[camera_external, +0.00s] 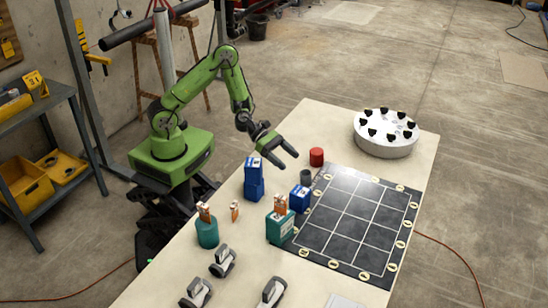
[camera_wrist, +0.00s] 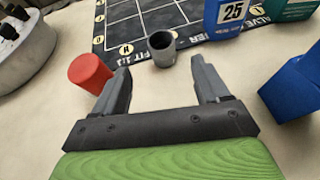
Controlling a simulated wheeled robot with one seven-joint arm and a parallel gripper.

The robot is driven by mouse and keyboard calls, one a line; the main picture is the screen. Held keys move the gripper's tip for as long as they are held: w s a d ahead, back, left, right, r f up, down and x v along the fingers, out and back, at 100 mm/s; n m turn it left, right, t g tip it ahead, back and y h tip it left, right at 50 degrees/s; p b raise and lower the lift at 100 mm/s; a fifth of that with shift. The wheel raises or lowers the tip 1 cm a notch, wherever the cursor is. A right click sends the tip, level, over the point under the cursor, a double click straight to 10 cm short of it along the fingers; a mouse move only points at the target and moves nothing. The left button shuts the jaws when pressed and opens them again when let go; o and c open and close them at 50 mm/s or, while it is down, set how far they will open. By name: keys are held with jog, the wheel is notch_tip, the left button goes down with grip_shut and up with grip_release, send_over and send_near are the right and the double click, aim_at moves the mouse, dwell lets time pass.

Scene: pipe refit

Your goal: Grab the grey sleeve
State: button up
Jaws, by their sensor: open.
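The grey sleeve (camera_external: 306,177) is a short hollow cylinder standing upright on the table, at the edge of the black grid mat. In the wrist view the grey sleeve (camera_wrist: 161,48) shows its open top and lies ahead of my fingertips, between their lines and nearer the left one. My gripper (camera_external: 290,146) is open and empty above the table, and the sleeve is outside its jaws. The gripper also shows in the wrist view (camera_wrist: 160,72), with its two dark fingers spread apart.
A red cylinder (camera_wrist: 90,73) stands close to my left finger. A blue block labelled 25 (camera_wrist: 229,18) stands right of the sleeve, with another blue block (camera_wrist: 293,88) at the right. The grid mat (camera_external: 352,215) and a white round holder (camera_external: 385,148) lie beyond. Bare table surrounds the sleeve's near side.

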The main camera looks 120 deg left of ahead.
aim_at(310, 179)
jog(key=b+x, duration=0.1)
jog(key=x, duration=1)
jog(key=shift+d+f+b, duration=0.1)
jog(key=shift+f+b, duration=0.05)
jog(key=shift+b, duration=0.2)
jog(key=c, duration=1)
